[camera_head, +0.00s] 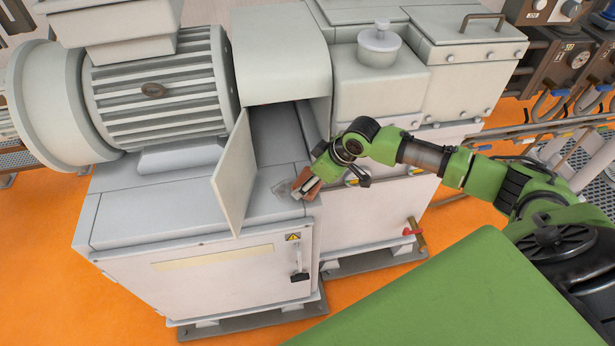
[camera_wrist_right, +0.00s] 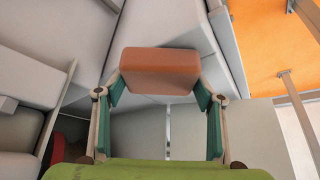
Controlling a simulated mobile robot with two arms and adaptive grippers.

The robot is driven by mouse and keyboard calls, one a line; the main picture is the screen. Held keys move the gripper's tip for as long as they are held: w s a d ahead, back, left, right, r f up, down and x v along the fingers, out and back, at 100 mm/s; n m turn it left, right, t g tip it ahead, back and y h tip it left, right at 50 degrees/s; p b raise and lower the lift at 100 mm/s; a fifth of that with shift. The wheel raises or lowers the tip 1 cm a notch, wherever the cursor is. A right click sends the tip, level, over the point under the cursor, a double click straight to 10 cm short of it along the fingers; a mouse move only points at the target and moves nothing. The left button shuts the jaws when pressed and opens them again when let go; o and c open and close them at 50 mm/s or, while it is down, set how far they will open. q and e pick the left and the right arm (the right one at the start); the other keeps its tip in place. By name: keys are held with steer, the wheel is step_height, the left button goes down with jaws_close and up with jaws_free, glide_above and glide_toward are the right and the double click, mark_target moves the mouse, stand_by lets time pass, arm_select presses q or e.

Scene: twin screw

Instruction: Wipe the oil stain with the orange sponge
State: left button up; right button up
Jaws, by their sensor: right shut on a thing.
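My right gripper (camera_head: 306,184) reaches in from the right over the top of the grey machine cabinet (camera_head: 190,200). It is shut on the orange sponge (camera_head: 313,191), which shows brownish orange at the fingertips. In the right wrist view the sponge (camera_wrist_right: 160,71) sits squarely between the two fingers. I cannot tell whether the sponge touches the surface. My left gripper is not in view.
An upright open panel (camera_head: 233,175) stands just left of the patch. A raised grey cover (camera_head: 280,55) overhangs the recess behind it. A large ribbed motor (camera_head: 160,90) is at the left. A box with a round cap (camera_head: 379,45) stands behind my right arm.

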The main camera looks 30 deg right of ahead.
mark_target(295, 181)
steer(key=shift+w+a+r+p, duration=0.15)
steer(key=shift+a+p, duration=0.25)
steer(key=shift+a, duration=0.45)
steer(key=shift+w+a+p, duration=0.3)
steer(key=shift+w+a, duration=0.05)
steer(key=shift+a, duration=0.55)
steer(key=shift+w+a, duration=0.1)
steer(key=shift+a, duration=0.4)
steer(key=shift+w+a+f+p, duration=0.15)
steer(key=shift+a+p, duration=0.1)
steer(key=shift+a, duration=0.3)
steer(key=shift+w+a+f+p, duration=0.15)
steer(key=shift+a+p, duration=0.1)
steer(key=shift+a, duration=0.3)
steer(key=shift+w+a+r+p, duration=0.15)
steer(key=shift+a+p, duration=0.15)
steer(key=shift+a, duration=0.4)
steer(key=shift+w+a, duration=0.2)
steer(key=shift+a, duration=0.35)
steer(key=shift+w+a, duration=0.2)
steer(key=shift+a, duration=0.3)
steer(key=shift+d+r+p, duration=0.1)
steer(key=shift+p, duration=0.25)
